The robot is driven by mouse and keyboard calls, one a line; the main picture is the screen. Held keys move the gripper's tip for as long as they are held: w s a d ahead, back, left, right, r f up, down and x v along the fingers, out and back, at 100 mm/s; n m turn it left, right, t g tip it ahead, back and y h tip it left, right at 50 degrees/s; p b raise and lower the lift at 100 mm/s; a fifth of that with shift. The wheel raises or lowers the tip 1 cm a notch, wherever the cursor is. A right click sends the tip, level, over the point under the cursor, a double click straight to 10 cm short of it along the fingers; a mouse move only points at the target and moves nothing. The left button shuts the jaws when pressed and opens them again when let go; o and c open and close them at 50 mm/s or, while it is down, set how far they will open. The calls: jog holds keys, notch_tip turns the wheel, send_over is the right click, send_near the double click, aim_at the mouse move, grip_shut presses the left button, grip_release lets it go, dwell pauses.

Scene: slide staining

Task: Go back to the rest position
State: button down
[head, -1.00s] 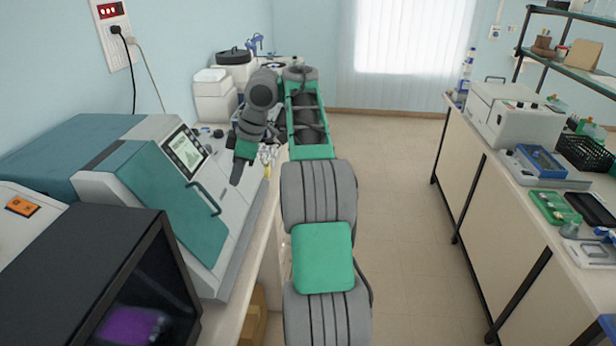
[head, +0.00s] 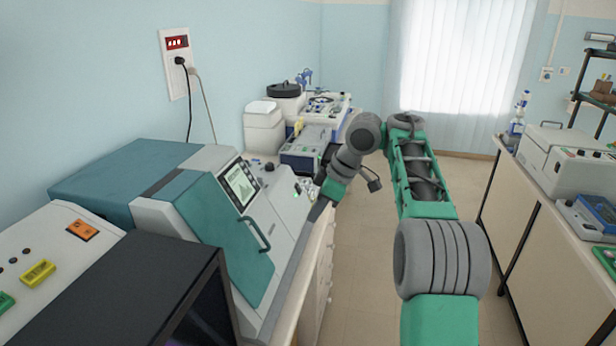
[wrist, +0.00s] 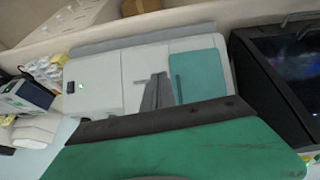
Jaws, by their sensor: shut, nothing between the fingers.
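My gripper (head: 316,210) hangs at the end of my grey and green arm, by the front edge of the left bench in the head view. It is just right of the grey and teal machine (head: 215,225). In the wrist view my gripper's dark fingers (wrist: 156,90) are together and empty, seen against the machine's pale and teal casing (wrist: 198,75). From these views I cannot tell the exact gap between fingertips and machine.
A dark-screened box (head: 130,290) stands at the near left. White containers (head: 264,130) and a blue-grey device (head: 305,148) stand farther back. The right bench (head: 530,215) holds a white instrument (head: 560,160). The floor aisle (head: 355,245) between the benches is clear.

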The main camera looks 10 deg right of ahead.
notch_tip(320, 180, down, 13)
jog(key=d+m+g, duration=0.1)
jog(key=d+m, duration=0.2)
jog(key=m, duration=0.5)
jog(key=s+d+f+m+h, duration=0.2)
jog(key=s+f+m, duration=0.25)
jog(key=s, duration=0.35)
jog(key=s+m+h+b, duration=0.3)
jog(key=s, duration=1.8)
notch_tip(320, 180, up, 6)
jog(key=w+a+n+t+b, duration=0.1)
jog(key=a+t, duration=0.1)
jog(key=t, duration=0.1)
jog(key=shift+a+f+y, duration=0.2)
jog(key=shift+a+y, duration=0.05)
jog(key=shift+y, duration=0.05)
jog(key=shift+w+n, duration=0.1)
jog(key=shift+n, duration=0.15)
